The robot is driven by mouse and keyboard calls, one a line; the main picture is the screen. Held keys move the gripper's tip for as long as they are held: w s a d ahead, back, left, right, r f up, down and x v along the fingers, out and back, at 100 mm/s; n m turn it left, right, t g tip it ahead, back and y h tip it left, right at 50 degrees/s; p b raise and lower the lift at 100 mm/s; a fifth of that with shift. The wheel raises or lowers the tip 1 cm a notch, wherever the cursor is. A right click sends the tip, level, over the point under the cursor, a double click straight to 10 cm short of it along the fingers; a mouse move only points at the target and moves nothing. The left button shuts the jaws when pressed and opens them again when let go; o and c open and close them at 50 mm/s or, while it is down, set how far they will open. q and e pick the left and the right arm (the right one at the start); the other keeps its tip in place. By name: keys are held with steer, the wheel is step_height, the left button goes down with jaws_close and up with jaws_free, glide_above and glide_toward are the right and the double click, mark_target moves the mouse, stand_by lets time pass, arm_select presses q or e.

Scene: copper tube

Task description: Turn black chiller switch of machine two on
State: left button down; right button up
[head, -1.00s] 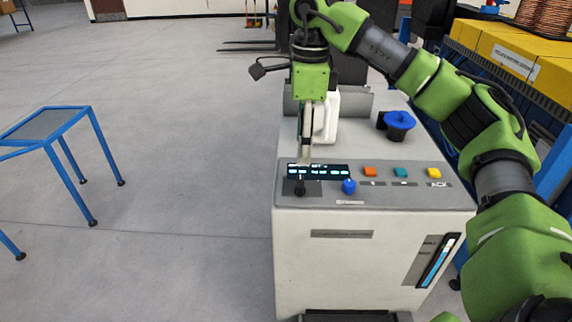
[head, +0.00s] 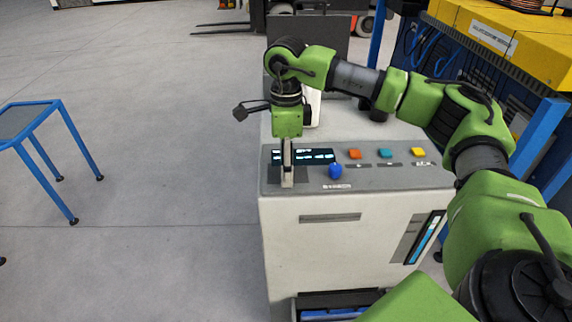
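The white and grey machine (head: 330,235) stands in the middle of the head view, with a sloped grey control panel (head: 400,177) on its front top edge. My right arm comes in from the right, and my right gripper (head: 287,179) points down at the panel's left end, over the spot of the black switch. The fingers line up one behind the other, so their gap does not show. The black switch is hidden behind them, and I cannot tell whether they touch it. My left gripper is not in view.
A blue knob (head: 335,171) sits just right of the gripper, below a lit display (head: 318,155). Orange (head: 354,154), teal (head: 385,153) and yellow (head: 418,152) buttons follow. A blue-framed stand (head: 52,159) is at left, with clear floor between.

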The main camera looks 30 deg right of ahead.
steer(key=shift+f, duration=0.45)
steer(key=shift+c, duration=0.7)
steer(key=c, duration=1)
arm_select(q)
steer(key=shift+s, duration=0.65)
arm_select(e)
steer(key=shift+o, duration=0.2)
steer(key=m, duration=0.5)
steer(key=shift+b, duration=0.3)
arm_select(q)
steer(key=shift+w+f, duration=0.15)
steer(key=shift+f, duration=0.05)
arm_select(e)
steer(key=m, duration=0.6)
steer(key=shift+m, duration=0.4)
